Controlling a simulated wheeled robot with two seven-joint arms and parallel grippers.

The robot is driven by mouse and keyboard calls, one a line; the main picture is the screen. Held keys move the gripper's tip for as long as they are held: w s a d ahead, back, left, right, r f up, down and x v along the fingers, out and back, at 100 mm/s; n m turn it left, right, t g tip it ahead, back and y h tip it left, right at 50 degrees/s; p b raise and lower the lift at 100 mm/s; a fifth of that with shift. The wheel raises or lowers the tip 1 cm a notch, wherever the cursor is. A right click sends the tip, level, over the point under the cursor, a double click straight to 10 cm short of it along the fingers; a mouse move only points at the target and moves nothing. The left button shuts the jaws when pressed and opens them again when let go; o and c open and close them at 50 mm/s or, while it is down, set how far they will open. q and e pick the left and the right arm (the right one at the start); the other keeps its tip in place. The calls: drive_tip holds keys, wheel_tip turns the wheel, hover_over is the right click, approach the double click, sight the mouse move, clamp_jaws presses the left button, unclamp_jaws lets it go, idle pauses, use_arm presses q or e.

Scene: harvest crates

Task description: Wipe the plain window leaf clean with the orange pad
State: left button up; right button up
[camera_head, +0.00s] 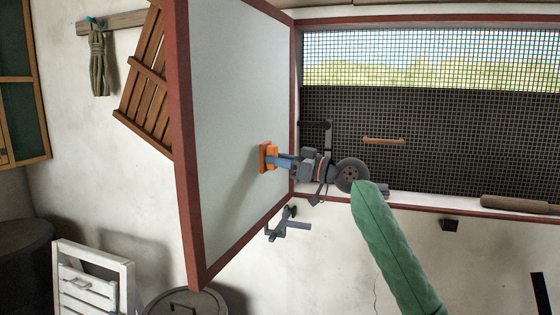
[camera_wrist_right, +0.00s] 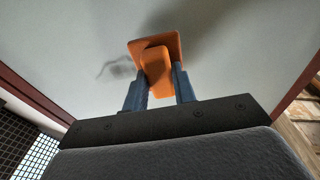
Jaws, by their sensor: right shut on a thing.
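The plain window leaf (camera_head: 235,90) stands swung open, a pale pane in a red-brown frame; its pane also fills much of the right wrist view (camera_wrist_right: 235,60). My right gripper (camera_head: 278,160) is shut on the orange pad (camera_head: 265,157). In the right wrist view, the orange pad (camera_wrist_right: 157,68) sits between the blue fingers (camera_wrist_right: 160,85), its wide face toward the pane. It is at or very near the pane; I cannot tell whether it touches. A grey smudge (camera_wrist_right: 116,68) shows on the pane just left of the pad. My left gripper is not in view.
A meshed window opening (camera_head: 430,130) lies right of the leaf, with a brown roll (camera_head: 515,204) on its sill. A metal bracket (camera_head: 287,226) is below the leaf. A slatted wooden piece (camera_head: 145,85) hangs behind it; a lidded bin (camera_head: 185,302) stands below.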

drive_tip(key=shift+w+a, duration=0.3)
drive_tip(key=shift+a, duration=0.35)
drive_tip(key=shift+w+b, duration=0.1)
drive_tip(key=shift+b, duration=0.2)
drive_tip(key=shift+w+d+b, duration=2.1)
drive_tip(key=shift+w+b, duration=0.7)
drive_tip(key=shift+w, duration=2.15)
drive_tip(key=shift+s+a+b, duration=0.45)
drive_tip(key=shift+s+a, duration=0.25)
drive_tip(key=shift+s, duration=1)
drive_tip(key=shift+s+a+b, duration=0.4)
drive_tip(key=shift+s+a, duration=0.35)
drive_tip(key=shift+s, duration=0.95)
drive_tip(key=shift+s+a+b, duration=0.45)
drive_tip(key=shift+s+a, duration=0.25)
drive_tip(key=shift+s, duration=1)
drive_tip(key=shift+d, duration=0.1)
